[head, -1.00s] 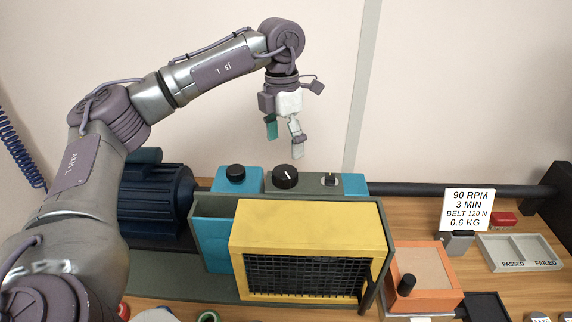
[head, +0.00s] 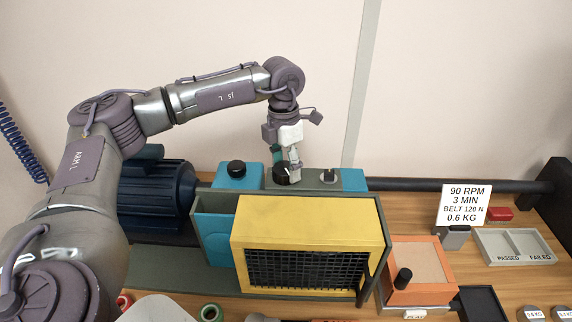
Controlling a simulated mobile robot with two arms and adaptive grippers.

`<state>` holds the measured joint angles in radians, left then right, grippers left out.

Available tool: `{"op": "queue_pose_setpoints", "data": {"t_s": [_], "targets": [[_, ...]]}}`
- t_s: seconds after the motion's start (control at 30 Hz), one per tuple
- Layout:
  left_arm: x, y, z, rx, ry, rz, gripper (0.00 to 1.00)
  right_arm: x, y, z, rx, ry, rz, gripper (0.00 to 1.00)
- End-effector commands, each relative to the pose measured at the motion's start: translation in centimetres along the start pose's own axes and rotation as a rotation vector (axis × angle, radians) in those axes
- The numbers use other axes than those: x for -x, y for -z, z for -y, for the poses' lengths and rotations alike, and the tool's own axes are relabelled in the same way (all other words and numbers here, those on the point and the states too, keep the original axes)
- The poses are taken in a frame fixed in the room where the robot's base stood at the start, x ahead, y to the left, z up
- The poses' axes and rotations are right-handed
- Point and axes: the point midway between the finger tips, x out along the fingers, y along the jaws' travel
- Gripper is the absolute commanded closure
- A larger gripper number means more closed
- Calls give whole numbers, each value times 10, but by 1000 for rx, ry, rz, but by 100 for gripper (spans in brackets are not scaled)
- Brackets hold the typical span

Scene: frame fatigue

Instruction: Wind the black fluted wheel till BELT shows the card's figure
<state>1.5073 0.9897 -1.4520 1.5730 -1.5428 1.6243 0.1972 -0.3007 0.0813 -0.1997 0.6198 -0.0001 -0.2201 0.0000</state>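The card (head: 465,205) stands at the right and reads 90 RPM, 3 MIN, BELT 120 N, 0.6 KG. Two black knobs sit on the machine's top: one on the left blue box (head: 236,168), and one with a white pointer mark (head: 280,175) on the grey-green part. I cannot tell from here which is the fluted wheel. No BELT readout shows. My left gripper (head: 285,160) is down at the marked knob, its fingers partly covering it. Whether they grip it is unclear. My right gripper is out of view.
A yellow guard (head: 310,222) with a black mesh front stands before the knobs. A dark motor (head: 155,200) is at left; an orange box (head: 418,262) and a PASSED/FAILED tray (head: 520,243) are at right.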

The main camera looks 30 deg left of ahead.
Motion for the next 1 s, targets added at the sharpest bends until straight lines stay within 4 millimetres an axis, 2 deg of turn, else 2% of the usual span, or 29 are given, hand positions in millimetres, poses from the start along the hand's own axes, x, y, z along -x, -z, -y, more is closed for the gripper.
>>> {"op": "queue_pose_setpoints", "data": {"t_s": [0.03,0.13,0.17,0.3,0.6,0.97,1.0], "targets": [[0,0,0,0,-1,0,54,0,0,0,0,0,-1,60],[0,0,0,0,-1,0,71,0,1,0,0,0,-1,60],[0,0,0,0,-1,0,73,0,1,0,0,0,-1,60],[-2,0,0,-45,-1,-3,73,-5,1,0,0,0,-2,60],[-2,-1,1,-343,-1,-21,73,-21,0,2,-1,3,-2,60],[1,-1,1,-384,-2,-23,73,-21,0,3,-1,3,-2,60],[1,-1,1,-384,-2,-23,35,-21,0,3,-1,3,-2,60]]}}
